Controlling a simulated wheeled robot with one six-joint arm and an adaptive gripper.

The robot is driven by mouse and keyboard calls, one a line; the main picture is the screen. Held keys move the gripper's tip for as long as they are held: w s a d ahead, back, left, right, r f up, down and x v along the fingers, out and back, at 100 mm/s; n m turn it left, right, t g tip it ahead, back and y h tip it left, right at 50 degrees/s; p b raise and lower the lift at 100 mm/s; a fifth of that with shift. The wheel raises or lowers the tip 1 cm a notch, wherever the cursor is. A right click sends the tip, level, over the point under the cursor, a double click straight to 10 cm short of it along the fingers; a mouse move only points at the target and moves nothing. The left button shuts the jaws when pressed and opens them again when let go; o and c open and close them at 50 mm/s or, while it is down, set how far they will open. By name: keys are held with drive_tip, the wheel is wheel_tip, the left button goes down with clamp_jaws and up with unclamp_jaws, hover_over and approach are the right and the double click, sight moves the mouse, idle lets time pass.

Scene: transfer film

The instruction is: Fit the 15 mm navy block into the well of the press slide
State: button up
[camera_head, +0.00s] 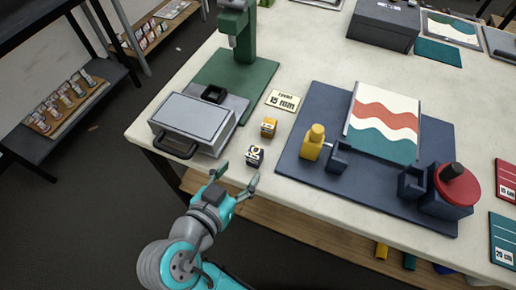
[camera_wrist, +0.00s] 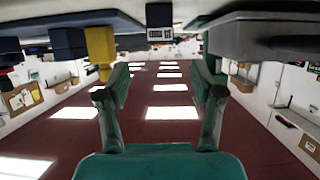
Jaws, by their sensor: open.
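The small navy block (camera_head: 255,155) stands on the table near its front edge, with a pale marking on it. In the wrist view a dark block (camera_wrist: 159,15) shows at the top centre, beyond the fingers. My gripper (camera_head: 238,176) is open and empty, just in front of the table edge and short of the navy block. Its two fingers are spread in the wrist view (camera_wrist: 160,85). The green press (camera_head: 238,40) stands at the back left. The dark square well (camera_head: 213,94) appears empty on the grey slide (camera_head: 236,103), behind a grey box-like part with a handle (camera_head: 193,122).
A navy board (camera_head: 290,165) with a yellow post, dark brackets, a wavy print and a red round part fills the right.

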sight(253, 155)
drive_tip(key=shift+x, duration=4.75)
clamp_jaws()
